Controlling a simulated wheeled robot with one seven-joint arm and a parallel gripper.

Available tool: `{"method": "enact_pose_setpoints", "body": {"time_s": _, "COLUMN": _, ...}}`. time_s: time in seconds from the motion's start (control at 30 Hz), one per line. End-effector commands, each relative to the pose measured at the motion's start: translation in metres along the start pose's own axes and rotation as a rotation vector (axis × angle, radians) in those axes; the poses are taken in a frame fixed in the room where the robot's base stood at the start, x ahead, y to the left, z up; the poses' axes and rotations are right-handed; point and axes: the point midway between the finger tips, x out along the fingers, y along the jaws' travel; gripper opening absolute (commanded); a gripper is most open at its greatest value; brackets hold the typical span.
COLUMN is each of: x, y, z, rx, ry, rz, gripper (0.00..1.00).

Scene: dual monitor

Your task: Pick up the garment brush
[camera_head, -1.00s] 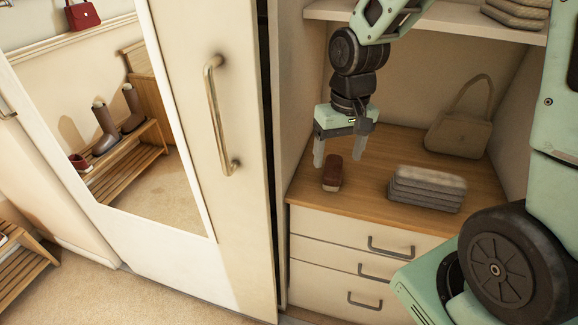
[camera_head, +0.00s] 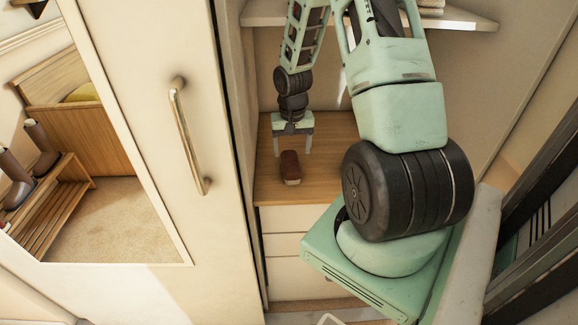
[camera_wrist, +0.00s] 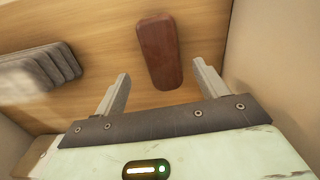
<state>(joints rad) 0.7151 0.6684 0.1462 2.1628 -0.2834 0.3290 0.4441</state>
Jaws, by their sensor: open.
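The garment brush (camera_head: 290,167) has a reddish-brown back and lies on the wooden top of the drawer unit, near its left side. In the wrist view the brush (camera_wrist: 159,52) lies beyond and between my two fingertips. My gripper (camera_head: 292,151) is open and empty, with its fingers pointing down behind the brush in the head view. It also shows in the wrist view (camera_wrist: 160,80), with the fingers spread wider than the brush. The fingers appear apart from the brush.
A folded grey stack (camera_wrist: 38,72) lies on the wooden top (camera_head: 330,130); my arm hides it in the head view. A cabinet wall stands close on the gripper's other side. A sliding mirrored door with a handle (camera_head: 188,135) is at left; a shelf (camera_head: 465,20) is above.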

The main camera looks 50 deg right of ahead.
Motion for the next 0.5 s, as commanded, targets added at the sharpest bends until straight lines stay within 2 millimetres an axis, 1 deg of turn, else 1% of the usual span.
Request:
{"method": "enact_pose_setpoints", "body": {"time_s": 0.17, "x": 0.011, "y": -0.001, "z": 0.0, "rx": -0.001, "ry": -0.002, "rz": 0.0, "gripper": 0.73}}
{"method": "enact_pose_setpoints", "body": {"time_s": 0.4, "x": 0.043, "y": -0.005, "z": 0.0, "rx": -0.002, "ry": -0.002, "rz": 0.001, "gripper": 0.73}}
{"method": "enact_pose_setpoints", "body": {"time_s": 0.5, "x": 0.052, "y": -0.005, "z": 0.0, "rx": 0.0, "ry": -0.001, "rz": 0.001, "gripper": 0.73}}
